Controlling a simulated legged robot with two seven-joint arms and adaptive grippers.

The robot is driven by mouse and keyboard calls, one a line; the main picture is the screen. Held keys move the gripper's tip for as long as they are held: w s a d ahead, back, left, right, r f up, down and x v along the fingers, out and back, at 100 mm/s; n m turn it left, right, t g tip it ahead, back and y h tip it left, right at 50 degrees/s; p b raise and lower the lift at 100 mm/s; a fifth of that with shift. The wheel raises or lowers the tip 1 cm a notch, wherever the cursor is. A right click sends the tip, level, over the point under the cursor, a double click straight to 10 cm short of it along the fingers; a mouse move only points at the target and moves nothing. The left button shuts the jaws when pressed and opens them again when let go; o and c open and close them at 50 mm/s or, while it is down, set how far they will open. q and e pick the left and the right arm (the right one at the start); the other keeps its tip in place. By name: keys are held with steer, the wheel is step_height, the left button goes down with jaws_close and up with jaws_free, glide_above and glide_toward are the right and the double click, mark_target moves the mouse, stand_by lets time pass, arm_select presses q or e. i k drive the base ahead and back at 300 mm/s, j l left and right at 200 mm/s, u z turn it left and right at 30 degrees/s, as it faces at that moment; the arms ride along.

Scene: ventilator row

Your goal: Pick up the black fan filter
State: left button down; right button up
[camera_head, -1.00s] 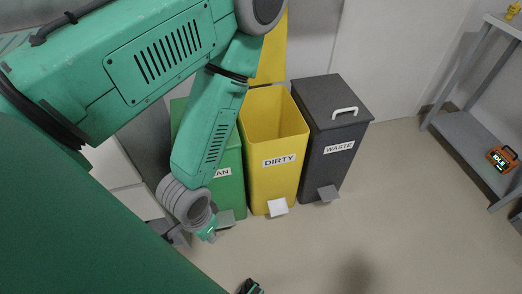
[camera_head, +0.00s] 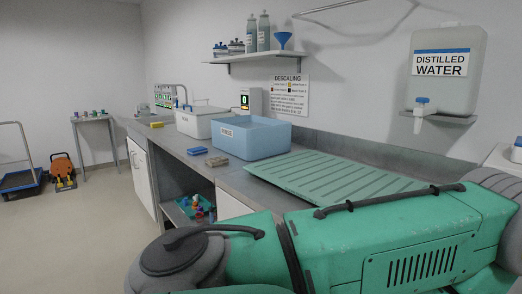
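I cannot make out a black fan filter in the head view. Neither of my grippers is in view. One of my green arms crosses the lower right and hides part of the counter front. A grey counter (camera_head: 178,143) runs along the wall. On it lie a blue block (camera_head: 197,151), a tan block (camera_head: 217,161) and a small yellow block (camera_head: 157,125). Small coloured items (camera_head: 197,207) lie on a low shelf under the counter, too small to tell apart.
A blue basin (camera_head: 252,138), a white box (camera_head: 205,123) and a green ribbed mat (camera_head: 335,175) occupy the counter. A distilled water tank (camera_head: 450,75) hangs at right. A small table (camera_head: 92,119), an orange device (camera_head: 62,167) and a cart (camera_head: 20,181) stand left. The left floor is mostly clear.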

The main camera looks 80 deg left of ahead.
mark_target(214, 161)
steer(key=u, duration=3.1)
